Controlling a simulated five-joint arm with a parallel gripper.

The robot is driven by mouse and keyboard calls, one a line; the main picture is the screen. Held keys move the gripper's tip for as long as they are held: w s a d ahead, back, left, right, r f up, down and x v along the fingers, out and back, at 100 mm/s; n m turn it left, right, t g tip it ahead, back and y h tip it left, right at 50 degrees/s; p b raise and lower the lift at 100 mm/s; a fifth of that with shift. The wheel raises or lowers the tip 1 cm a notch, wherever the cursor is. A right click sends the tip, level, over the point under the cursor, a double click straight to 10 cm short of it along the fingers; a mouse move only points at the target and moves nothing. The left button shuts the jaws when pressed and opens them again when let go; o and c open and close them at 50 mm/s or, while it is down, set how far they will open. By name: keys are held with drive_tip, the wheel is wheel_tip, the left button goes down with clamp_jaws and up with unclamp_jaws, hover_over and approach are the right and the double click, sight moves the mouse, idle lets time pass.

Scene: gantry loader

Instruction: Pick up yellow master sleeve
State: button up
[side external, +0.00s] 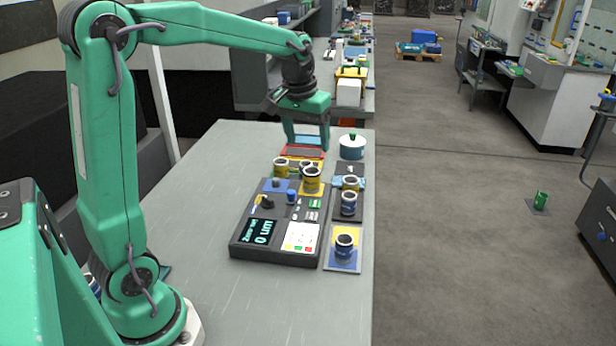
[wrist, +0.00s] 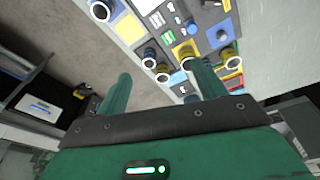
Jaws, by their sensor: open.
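Several short yellow sleeves with dark open tops show in the side view. One yellow sleeve (side external: 312,181) stands on the gauge unit, with another yellow sleeve (side external: 280,169) behind it to the left. A yellow sleeve (side external: 350,184) stands in the pad row on the right. I cannot tell which is the master sleeve. My gripper (side external: 308,148) is open and empty, above and behind the sleeves. In the wrist view its two fingers (wrist: 159,71) are spread, and a yellow sleeve (wrist: 187,54) shows beyond them, close to the right finger.
The dark gauge unit (side external: 257,252) with a display and knobs stands on the grey table (side external: 200,210). Blue sleeves (side external: 348,205) (side external: 344,246) stand beside it. A white-and-blue pot (side external: 352,148) with a green knob is at the back right. The table's left side is clear.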

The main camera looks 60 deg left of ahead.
drive_tip(key=w+a+f+n+g, duration=0.1)
drive_tip(key=w+a+f+n, duration=0.1)
drive_tip(key=w+a+f, duration=0.3)
drive_tip(key=n+g, duration=0.1)
approach(312, 180)
drive_tip(key=w+a+f, duration=0.1)
drive_tip(key=a+f, duration=0.1)
drive_tip(key=a, duration=0.1)
drive_tip(key=shift+w+d+r+h, duration=0.1)
drive_tip(key=shift+w+d+h, duration=0.1)
drive_tip(key=shift+h, duration=0.1)
drive_tip(key=shift+f, duration=1.3)
drive_tip(key=shift+f, duration=0.1)
drive_tip(key=shift+d+f, duration=0.1)
drive_tip(key=shift+f, duration=2.4)
